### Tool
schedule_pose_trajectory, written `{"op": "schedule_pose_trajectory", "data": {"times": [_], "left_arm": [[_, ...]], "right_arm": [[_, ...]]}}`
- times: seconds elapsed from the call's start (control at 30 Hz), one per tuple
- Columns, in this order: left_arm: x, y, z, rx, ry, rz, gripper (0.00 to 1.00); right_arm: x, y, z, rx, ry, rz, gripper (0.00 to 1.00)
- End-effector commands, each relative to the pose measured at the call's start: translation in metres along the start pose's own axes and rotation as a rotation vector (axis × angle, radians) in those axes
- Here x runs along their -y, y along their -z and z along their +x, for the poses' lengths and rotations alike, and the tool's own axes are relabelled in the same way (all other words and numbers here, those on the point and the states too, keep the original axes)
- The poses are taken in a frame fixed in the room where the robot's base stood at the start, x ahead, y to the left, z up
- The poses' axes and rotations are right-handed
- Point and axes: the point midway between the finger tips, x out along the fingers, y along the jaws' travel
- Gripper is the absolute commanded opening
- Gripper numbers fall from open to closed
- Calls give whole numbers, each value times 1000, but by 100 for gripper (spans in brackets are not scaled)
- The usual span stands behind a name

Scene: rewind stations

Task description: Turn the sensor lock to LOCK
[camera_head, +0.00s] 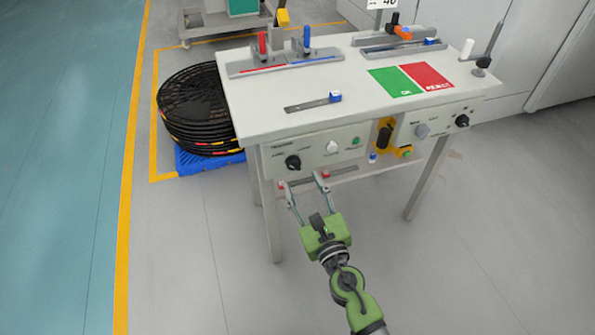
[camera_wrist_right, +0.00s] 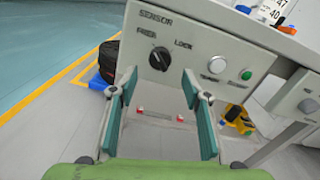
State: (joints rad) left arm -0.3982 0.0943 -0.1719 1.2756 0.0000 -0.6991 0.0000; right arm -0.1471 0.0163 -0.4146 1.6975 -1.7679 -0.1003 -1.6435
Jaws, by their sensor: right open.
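The sensor lock is a black round knob (camera_head: 293,162) on the left of the table's front panel. In the right wrist view the knob (camera_wrist_right: 159,58) sits below the word SENSOR, between the labels FREE and LOCK. Its pointer seems to lean toward FREE, but it is too small to be sure. My right gripper (camera_head: 301,180) is open and empty in front of the panel, just below the knob in the head view. In the right wrist view its two fingers (camera_wrist_right: 158,80) stand wide apart, one on each side of the knob, not touching it. My left gripper is not in view.
A white knob (camera_wrist_right: 217,64) and a green button (camera_wrist_right: 246,75) sit right of the black knob. A rail with red pieces (camera_head: 325,175) lies under the panel. The tabletop (camera_head: 330,120) overhangs the panel. Black rings (camera_head: 195,105) are stacked on a blue pallet at the left.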

Motion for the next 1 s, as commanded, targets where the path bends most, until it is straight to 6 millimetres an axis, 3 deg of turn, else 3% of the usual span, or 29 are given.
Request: {"op": "schedule_pose_trajectory", "data": {"times": [0.1,0.3,0.67,0.7,0.83,1.0], "left_arm": [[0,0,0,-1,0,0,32],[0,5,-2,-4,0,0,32],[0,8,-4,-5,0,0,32],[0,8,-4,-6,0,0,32],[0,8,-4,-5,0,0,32],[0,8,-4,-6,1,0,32]], "right_arm": [[0,-1,24,1,0,2,44],[0,1,46,0,1,2,44],[0,1,52,-1,0,2,44],[0,1,52,-1,0,2,41],[0,1,52,-1,0,2,7],[0,1,52,-1,0,3,5]]}}
